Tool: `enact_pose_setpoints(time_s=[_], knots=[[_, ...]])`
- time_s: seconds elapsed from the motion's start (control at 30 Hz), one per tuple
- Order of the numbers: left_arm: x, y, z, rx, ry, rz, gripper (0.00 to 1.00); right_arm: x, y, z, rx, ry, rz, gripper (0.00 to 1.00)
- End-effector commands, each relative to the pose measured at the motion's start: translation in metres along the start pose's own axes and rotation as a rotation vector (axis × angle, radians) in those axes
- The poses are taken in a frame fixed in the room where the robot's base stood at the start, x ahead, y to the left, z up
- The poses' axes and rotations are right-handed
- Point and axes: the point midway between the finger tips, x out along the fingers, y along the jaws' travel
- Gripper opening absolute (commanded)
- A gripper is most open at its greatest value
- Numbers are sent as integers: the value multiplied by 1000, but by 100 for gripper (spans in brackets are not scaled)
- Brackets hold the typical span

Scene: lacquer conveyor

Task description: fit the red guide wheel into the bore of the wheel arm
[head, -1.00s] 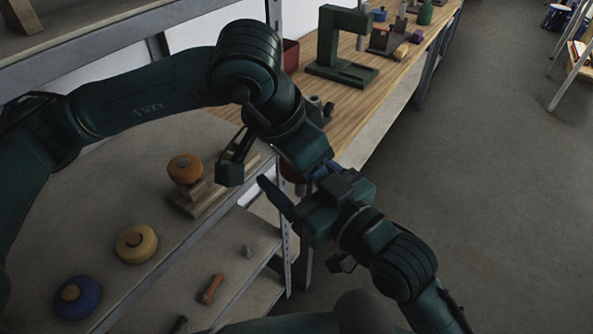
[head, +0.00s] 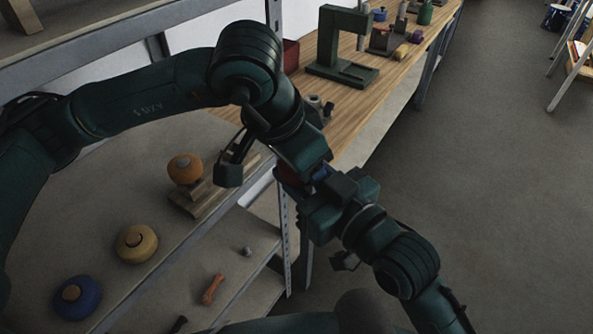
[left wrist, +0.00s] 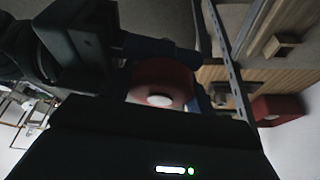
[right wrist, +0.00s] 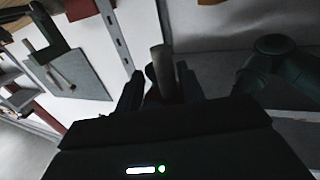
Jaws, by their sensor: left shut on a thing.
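The red guide wheel (head: 288,175) is between my two grippers in the head view, mostly covered by them. In the left wrist view the wheel (left wrist: 163,82) shows a pale round hub end. My left gripper (head: 299,167) is shut on it. My right gripper (head: 304,188) meets it from the other side. In the right wrist view my right fingers (right wrist: 160,92) stand apart on either side of a grey peg (right wrist: 162,70) and a dark red patch. Whether they touch the wheel is hidden. I cannot identify the wheel arm or its bore with certainty.
Orange (head: 185,168), yellow (head: 136,243) and blue (head: 77,297) wheels sit on the grey shelf at left. A green C-shaped frame (head: 345,50) and a red bin (head: 290,56) stand on the wooden bench.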

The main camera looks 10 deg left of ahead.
Motion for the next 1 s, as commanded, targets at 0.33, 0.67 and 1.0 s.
enact_pose_setpoints(time_s=[0.33,0.67,1.0], knots=[[-1,-2,-6,-4,23,-4,29,0,-13,-5,17,15,-30,63],[-1,-2,-4,-4,17,-4,29,0,-10,-3,11,9,-24,73],[-1,-1,-4,-3,14,-3,29,-37,-9,-1,9,4,-22,73]])
